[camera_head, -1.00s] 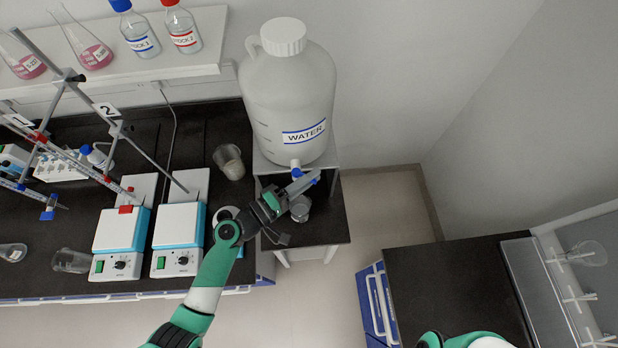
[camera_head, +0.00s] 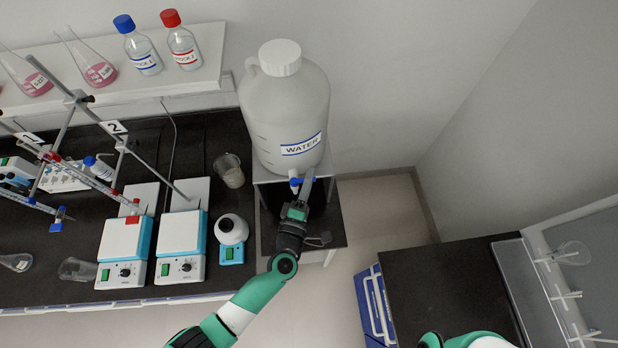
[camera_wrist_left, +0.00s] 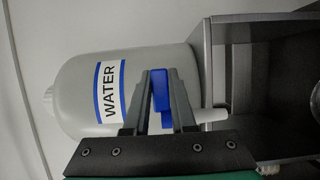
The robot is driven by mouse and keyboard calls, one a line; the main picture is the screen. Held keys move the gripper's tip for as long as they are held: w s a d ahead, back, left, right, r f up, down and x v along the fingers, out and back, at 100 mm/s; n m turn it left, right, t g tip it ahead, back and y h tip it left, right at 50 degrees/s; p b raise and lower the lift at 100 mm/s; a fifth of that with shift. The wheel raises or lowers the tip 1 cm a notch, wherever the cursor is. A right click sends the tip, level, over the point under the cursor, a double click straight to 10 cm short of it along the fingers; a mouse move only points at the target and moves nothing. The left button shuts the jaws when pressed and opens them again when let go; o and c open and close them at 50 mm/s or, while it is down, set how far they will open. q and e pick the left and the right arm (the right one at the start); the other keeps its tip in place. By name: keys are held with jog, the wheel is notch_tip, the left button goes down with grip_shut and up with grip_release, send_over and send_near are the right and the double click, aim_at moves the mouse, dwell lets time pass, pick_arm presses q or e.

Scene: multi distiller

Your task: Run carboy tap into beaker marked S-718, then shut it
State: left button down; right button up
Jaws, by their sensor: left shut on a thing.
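The white carboy (camera_head: 285,115) labelled WATER stands on a raised shelf, and also fills the left of the left wrist view (camera_wrist_left: 80,70). Its blue tap handle (camera_head: 295,183) is at the bottom front. My left gripper (camera_head: 303,188) is at the tap, and in the left wrist view its fingers (camera_wrist_left: 160,100) are shut on the blue handle (camera_wrist_left: 161,92). The pale spout (camera_wrist_left: 208,115) points right in that view, towards the space under the shelf. The glass beaker below the tap is hidden behind my arm in the head view. I cannot read S-718. My right gripper is out of view.
Another beaker (camera_head: 230,172) with pale contents stands left of the carboy. Two hotplates (camera_head: 182,235), a round white vessel (camera_head: 231,229) and burette stands crowd the left bench. A dark bench (camera_head: 450,295) stands at right, with bare floor between.

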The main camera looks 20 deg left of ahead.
pick_arm(q)
jog(key=shift+f, duration=0.1)
dwell(0.3)
jog(key=c, duration=0.7)
grip_release()
jog(key=shift+c, duration=0.2)
jog(key=s+d+p, duration=0.2)
jog(key=s, duration=0.9)
jog(key=shift+s, duration=0.2)
